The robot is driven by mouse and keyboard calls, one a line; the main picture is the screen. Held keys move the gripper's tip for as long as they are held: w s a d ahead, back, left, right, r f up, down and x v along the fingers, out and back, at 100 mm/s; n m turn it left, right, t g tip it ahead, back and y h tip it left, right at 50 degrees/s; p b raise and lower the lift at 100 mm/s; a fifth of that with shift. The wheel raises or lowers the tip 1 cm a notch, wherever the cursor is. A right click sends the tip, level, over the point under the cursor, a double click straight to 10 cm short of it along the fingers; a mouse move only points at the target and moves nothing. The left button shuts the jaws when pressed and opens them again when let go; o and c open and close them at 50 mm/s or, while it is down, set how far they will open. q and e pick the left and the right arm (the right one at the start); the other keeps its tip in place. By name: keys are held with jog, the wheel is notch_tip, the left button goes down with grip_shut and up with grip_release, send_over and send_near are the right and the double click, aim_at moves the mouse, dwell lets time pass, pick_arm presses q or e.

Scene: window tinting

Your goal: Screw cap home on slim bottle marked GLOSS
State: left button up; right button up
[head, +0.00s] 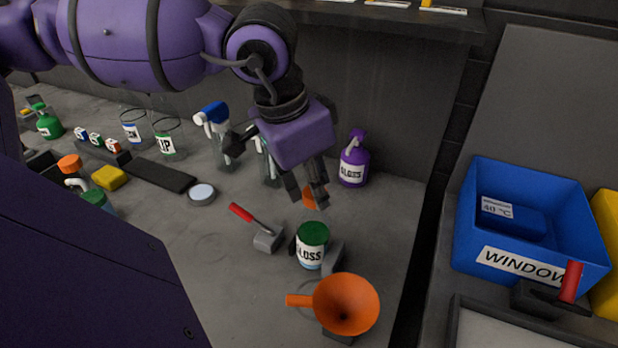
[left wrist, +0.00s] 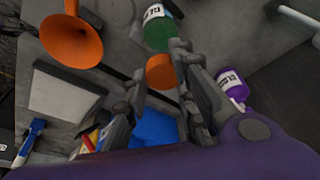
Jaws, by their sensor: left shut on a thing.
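The green bottle (head: 312,235) with a white label reading GLOSS stands upright between the grey jaws of a holder on the bench. It also shows in the left wrist view (left wrist: 158,32). My left gripper (head: 316,196) is shut on an orange cap (head: 309,198), held above and slightly behind the bottle, apart from it in the head view. The cap also shows in the left wrist view (left wrist: 160,72), near the fingers. The fingers hide part of the cap. My right gripper is not in view.
An orange funnel (head: 346,303) lies in front of the bottle. A red-handled clamp (head: 268,238) is at its left. A purple spray bottle (head: 353,165) marked GLOSS stands behind. A round tin (head: 202,194) is farther left. A blue bin (head: 533,262) stands at right.

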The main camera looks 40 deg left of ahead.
pick_arm(q)
jog(key=shift+d+r+m+p, duration=0.2)
jog(key=shift+m+p, duration=0.25)
jog(key=shift+m, duration=0.35)
jog(key=shift+f+m+h, duration=0.1)
jog(key=shift+m+h, duration=0.2)
jog(key=shift+m, duration=0.1)
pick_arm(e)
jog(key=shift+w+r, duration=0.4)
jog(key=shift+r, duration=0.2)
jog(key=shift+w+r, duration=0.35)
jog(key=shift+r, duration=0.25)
pick_arm(q)
jog(key=o, duration=1)
jog(key=shift+o, duration=0.5)
jog(key=shift+d, duration=0.1)
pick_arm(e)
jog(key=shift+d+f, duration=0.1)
pick_arm(q)
jog(key=shift+f, duration=0.1)
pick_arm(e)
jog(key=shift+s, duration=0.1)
